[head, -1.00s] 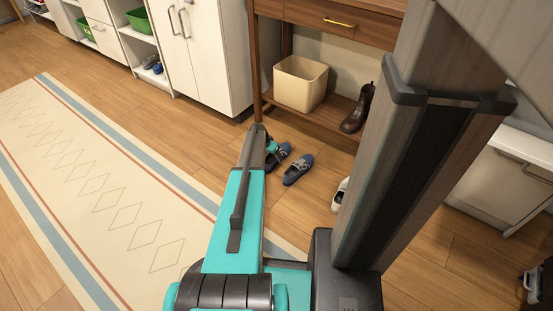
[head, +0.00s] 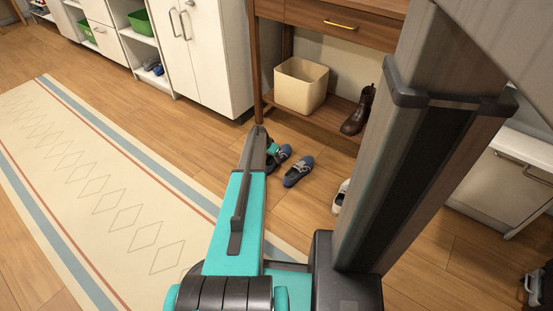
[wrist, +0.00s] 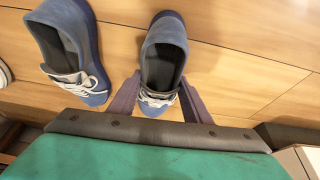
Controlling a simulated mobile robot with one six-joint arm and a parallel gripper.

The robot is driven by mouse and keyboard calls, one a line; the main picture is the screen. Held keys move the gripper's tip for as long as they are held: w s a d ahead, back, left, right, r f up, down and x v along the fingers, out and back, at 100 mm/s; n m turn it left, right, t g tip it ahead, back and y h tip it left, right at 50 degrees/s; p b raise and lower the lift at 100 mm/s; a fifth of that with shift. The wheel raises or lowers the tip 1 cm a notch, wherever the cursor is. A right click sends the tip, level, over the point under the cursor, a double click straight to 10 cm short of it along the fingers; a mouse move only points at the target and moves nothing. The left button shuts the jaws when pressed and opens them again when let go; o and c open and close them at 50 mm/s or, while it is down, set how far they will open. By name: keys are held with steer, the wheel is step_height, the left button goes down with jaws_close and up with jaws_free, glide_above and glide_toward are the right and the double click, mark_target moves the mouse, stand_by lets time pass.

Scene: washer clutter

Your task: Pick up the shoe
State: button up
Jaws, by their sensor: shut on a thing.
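A blue shoe with a dark inside and white laces (wrist: 164,55) is between the two fingers of my gripper (wrist: 158,97) in the wrist view. The fingers are shut on it at its laced front part. In the head view this shoe (head: 284,153) shows at the end of my arm, partly hidden by it. A matching blue shoe (wrist: 72,48) is beside it, apart from the fingers, and also shows on the floor in the head view (head: 298,171). I cannot tell whether the held shoe is clear of the floor.
A wooden console table (head: 335,20) stands behind, with a cream bin (head: 300,88) and a brown boot (head: 358,112) on its low shelf. A white shoe (head: 340,196) is partly hidden by my column. A patterned rug (head: 100,200) lies left. White cabinets (head: 205,50) line the back.

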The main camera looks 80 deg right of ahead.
steer(key=shift+r, duration=0.1)
step_height(320, 180, up, 10)
steer(key=p, duration=0.4)
stand_by(0.7)
